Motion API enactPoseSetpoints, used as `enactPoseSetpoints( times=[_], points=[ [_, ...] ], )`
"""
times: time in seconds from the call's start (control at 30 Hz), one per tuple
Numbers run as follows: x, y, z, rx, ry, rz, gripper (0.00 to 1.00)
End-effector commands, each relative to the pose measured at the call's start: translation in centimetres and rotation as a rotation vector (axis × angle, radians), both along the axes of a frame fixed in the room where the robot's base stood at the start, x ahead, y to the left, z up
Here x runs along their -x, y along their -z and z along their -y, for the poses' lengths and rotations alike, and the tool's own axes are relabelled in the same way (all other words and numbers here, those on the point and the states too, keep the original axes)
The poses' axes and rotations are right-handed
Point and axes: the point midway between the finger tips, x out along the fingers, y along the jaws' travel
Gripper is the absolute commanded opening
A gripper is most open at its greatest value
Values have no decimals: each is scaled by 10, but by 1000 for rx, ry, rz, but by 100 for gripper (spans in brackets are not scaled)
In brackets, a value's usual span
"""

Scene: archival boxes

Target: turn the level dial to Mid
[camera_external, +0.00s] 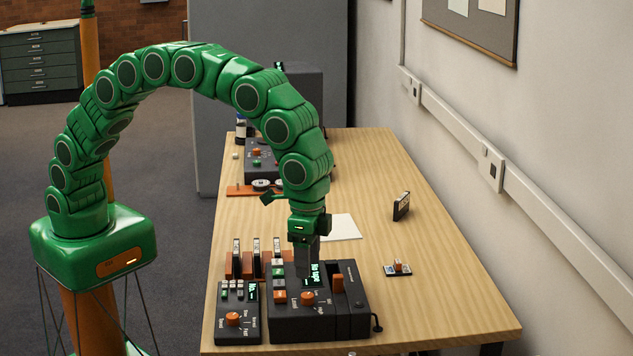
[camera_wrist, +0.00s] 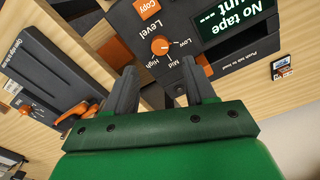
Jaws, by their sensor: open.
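The level dial (camera_wrist: 160,45) is a round orange knob on a dark box, with the word Level and the marks Low, Mid and High around it. A light mark shows on the knob, but I cannot tell surely which setting it points at. In the external view the dial (camera_external: 308,298) is on the front of the dark box (camera_external: 345,325). My gripper (camera_external: 305,268) points down just above and behind the dial. In the wrist view my gripper (camera_wrist: 162,80) is open, its two fingers apart and empty, with the dial beyond the gap between them.
Several upright cartridges (camera_external: 256,258) stand behind. The table's right side is mostly clear.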

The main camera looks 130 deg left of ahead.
Motion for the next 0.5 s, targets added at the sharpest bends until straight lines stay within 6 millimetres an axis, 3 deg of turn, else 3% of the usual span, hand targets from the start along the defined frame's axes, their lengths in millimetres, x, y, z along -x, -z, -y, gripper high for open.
enactPoseSetpoints(
  times=[0.5],
  points=[
    [1, 64, 0, 1, 0, -6, 55]
  ],
)
